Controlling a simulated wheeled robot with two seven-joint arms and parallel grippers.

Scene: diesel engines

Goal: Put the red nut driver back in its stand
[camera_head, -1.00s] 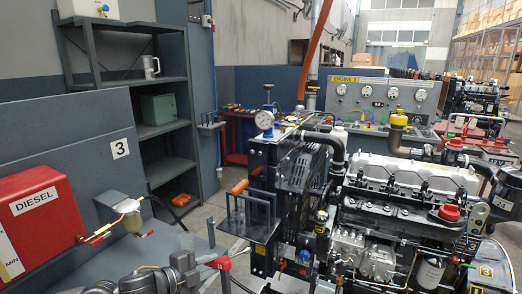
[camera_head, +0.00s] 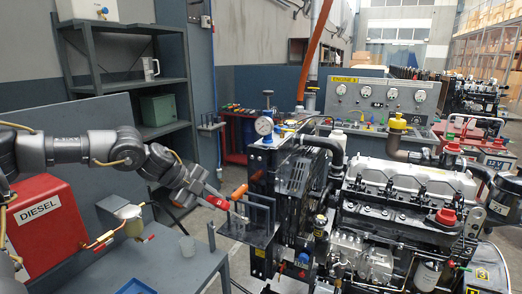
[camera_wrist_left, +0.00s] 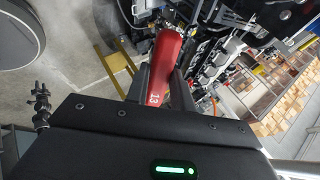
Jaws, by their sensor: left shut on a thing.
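The red nut driver (camera_head: 218,202) is held in my left gripper (camera_head: 208,197), just left of the stand in the head view. It lies tilted, with its far end toward the stand; I cannot tell whether it touches it. In the left wrist view the red handle (camera_wrist_left: 162,65), marked 13, sits between the two dark fingers of my left gripper (camera_wrist_left: 160,85). The stand (camera_head: 257,236) is a dark bracket with upright parts at the left side of the engine. An orange-handled tool (camera_head: 240,190) stands there. My right gripper is not in view.
The engine (camera_head: 400,190) with its gauge (camera_head: 264,125) is right of the stand. The red diesel tank (camera_head: 45,225) is at the left.

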